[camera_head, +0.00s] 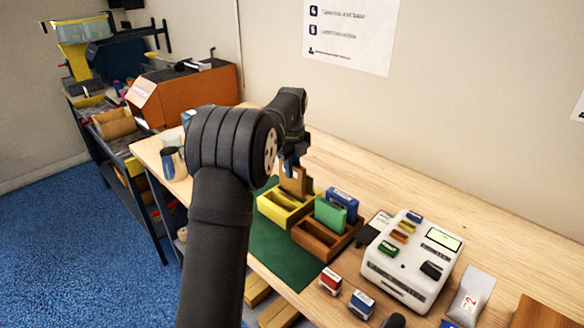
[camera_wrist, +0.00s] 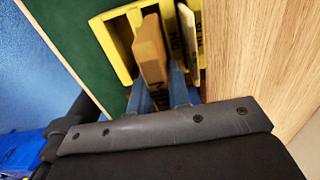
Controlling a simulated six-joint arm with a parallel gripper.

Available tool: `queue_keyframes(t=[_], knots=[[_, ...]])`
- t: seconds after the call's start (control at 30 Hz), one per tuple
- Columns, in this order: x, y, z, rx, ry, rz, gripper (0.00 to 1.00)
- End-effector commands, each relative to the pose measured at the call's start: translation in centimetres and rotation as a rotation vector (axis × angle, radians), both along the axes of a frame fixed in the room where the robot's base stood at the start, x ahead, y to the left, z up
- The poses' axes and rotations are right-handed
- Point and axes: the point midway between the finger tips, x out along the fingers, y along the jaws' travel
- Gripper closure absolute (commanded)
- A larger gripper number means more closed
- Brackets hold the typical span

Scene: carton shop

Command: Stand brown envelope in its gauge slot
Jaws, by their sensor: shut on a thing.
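The brown envelope (camera_head: 293,182) is a small flat tan piece held upright. My gripper (camera_head: 291,163) is shut on it from above, over the yellow gauge (camera_head: 272,208). In the wrist view the blue fingers of my gripper (camera_wrist: 158,90) pinch the near end of the brown envelope (camera_wrist: 150,45). The envelope lies between walls of the yellow gauge (camera_wrist: 108,36) in that view, and black lettering, partly hidden, shows beside it. I cannot tell whether its lower edge is inside a slot or just above it.
A white machine (camera_head: 408,262) is further right. The green mat (camera_head: 270,250) has bare room.

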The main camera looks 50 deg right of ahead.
Motion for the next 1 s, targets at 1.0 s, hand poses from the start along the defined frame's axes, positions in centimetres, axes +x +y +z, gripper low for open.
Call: queue_keyframes(t=[1.0], knots=[[0.0, 0.0, -1.4, 0.001, 0.0, 0.0, 1.0]])
